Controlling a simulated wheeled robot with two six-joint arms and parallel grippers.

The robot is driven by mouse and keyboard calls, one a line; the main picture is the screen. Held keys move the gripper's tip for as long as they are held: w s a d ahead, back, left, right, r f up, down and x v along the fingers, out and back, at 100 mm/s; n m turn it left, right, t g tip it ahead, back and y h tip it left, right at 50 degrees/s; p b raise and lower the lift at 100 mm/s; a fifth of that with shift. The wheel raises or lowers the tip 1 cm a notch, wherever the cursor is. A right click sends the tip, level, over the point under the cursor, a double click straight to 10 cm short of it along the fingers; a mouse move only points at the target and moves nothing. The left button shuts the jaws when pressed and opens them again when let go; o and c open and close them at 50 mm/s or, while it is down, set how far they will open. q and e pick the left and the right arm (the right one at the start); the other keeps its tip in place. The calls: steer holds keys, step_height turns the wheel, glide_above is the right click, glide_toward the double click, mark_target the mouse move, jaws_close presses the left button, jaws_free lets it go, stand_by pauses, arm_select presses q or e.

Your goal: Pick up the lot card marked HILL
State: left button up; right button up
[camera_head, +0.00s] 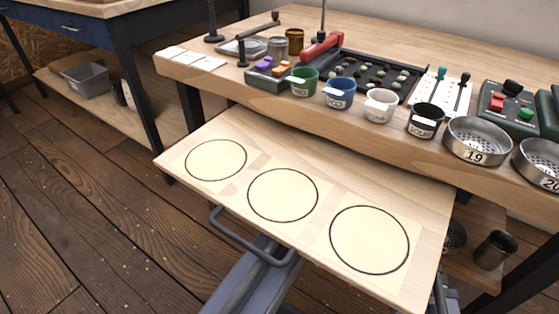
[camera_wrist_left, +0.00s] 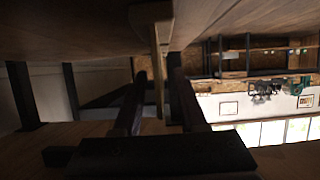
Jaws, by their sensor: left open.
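A pale wooden bar shows beyond the fingers.
A lower pale board (camera_head: 225,190) with three ringed circles juts out in front of the bench. Green (camera_head: 304,82), blue (camera_head: 339,92), white (camera_head: 380,105) and black (camera_head: 426,120) cups line the bench edge. A sieve marked 19 (camera_head: 478,140) stands at right.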

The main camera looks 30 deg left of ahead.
arm_select(q)
jaws_close()
stand_by(0.4)
steer(key=shift+r, duration=0.1)
arm_select(e)
steer(key=shift+r, duration=0.15)
